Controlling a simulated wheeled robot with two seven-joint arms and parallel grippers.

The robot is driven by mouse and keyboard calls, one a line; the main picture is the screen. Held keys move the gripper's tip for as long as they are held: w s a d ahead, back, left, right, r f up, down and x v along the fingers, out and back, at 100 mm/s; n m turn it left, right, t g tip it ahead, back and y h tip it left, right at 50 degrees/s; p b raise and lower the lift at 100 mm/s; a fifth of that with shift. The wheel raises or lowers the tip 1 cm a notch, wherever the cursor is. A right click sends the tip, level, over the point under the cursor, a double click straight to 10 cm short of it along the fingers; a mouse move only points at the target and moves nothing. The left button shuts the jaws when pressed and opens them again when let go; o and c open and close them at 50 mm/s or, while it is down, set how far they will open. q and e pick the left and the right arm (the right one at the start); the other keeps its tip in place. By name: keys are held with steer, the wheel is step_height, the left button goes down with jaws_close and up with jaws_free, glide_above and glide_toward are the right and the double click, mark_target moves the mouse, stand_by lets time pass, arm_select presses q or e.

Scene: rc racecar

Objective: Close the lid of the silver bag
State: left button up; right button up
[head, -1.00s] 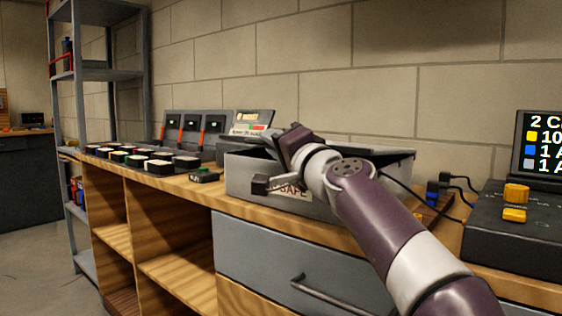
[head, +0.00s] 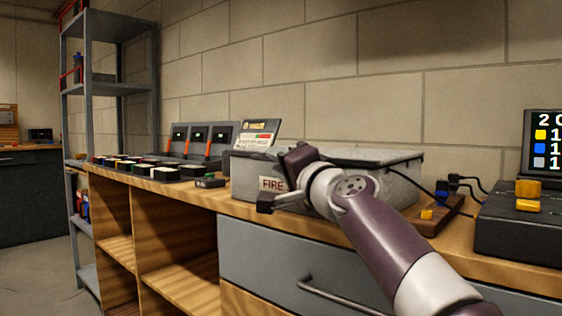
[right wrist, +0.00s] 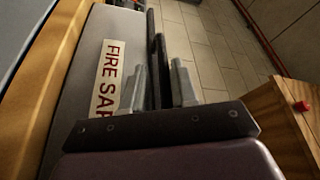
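The silver bag (head: 405,172) is a grey box-like bag with a FIRE SAFE label, standing on the wooden bench. Its lid (head: 375,153) lies low and nearly flat across the top, with a dark rim along the front. Whether it is fully shut I cannot tell. My right gripper (head: 276,178) is at the front left of the bag, partly covering the label and the front. In the right wrist view, the bag (right wrist: 92,65) is at left. My right gripper (right wrist: 159,88) has its fingers apart, with dark rim strips showing between and beyond them. My left gripper is not in view.
A small dark device (head: 209,181) sits left of the bag, near several dark blocks and a charger stand (head: 200,140). A tilted sign panel (head: 258,134) stands behind the bag. Cables run right to a dark console (head: 520,230). The drawer handle (head: 345,297) sticks out below.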

steer(key=shift+f, duration=0.1)
steer(key=shift+s+d+f+b, duration=0.2)
steer(key=shift+s+b, duration=0.1)
steer(key=shift+s, duration=0.1)
steer(key=b+v, duration=0.3)
steer(key=v, duration=0.8)
steer(key=shift+s+r, duration=0.2)
steer(key=shift+s, duration=0.2)
steer(key=shift+d, duration=0.15)
